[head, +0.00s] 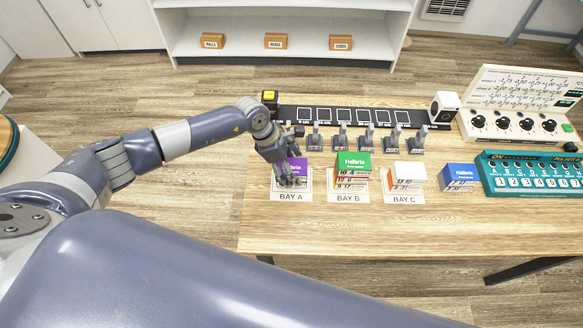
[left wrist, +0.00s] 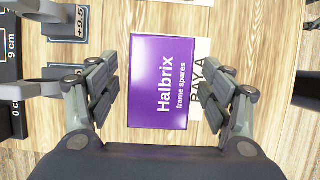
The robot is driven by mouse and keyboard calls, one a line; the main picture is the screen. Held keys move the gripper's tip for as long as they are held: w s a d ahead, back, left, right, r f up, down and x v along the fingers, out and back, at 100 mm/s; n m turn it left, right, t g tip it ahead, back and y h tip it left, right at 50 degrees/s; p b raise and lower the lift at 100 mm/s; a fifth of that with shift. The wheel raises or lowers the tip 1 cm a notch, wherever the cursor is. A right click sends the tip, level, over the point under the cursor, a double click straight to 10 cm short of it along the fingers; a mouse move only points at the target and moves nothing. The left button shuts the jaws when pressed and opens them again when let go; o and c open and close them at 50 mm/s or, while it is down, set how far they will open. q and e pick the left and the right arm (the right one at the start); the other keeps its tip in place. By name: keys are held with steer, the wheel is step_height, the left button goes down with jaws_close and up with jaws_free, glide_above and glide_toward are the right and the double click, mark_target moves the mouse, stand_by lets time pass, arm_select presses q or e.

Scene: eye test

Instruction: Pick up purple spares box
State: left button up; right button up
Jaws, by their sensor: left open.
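The purple spares box (head: 298,164) lies at the BAY A card (head: 291,197) on the wooden table, partly hidden by my left gripper in the head view. In the left wrist view the purple box (left wrist: 150,112) shows its top, with white "Halbrix frame spares" lettering. My left gripper (head: 290,180) is over the box, pointing down. In the left wrist view its open fingers (left wrist: 160,88) appear on either side of the box, with a gap at each side. I cannot tell if the fingertips are below the box's top. My right gripper is not in view.
A green box (head: 354,160) sits at BAY B and a white-topped box (head: 409,170) at BAY C. A blue box (head: 458,176) and teal switch panel (head: 532,174) are further right. Several grey upright fixtures (head: 342,138) stand behind the bays. The table's front is clear.

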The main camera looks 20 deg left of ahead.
arm_select(q)
steer(key=shift+f+b, duration=0.2)
steer(key=shift+b, duration=0.2)
stand_by(0.5)
steer(key=c, duration=1.2)
